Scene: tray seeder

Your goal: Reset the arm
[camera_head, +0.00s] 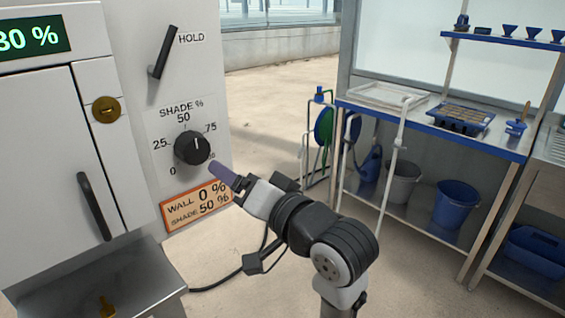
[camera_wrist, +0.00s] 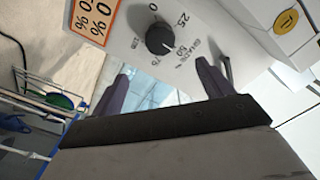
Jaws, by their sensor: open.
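My gripper (camera_head: 222,173) is in front of the white control cabinet, just below and right of the black shade knob (camera_head: 192,147). In the wrist view, my gripper (camera_wrist: 163,66) shows two purple fingers spread apart with nothing between them. The knob (camera_wrist: 158,38) lies beyond the fingertips there and looks apart from them. Its white mark points up toward 50 in the head view. My arm reaches in from the lower right, bent at the elbow.
An orange sign (camera_head: 196,205) reads wall 0 %, shade 50 %. The hold lever (camera_head: 162,53) tilts above the knob. A cabinet door handle (camera_head: 94,206) and a metal shelf (camera_head: 100,280) are left. A blue-edged bench (camera_head: 470,143) stands right, with open floor between.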

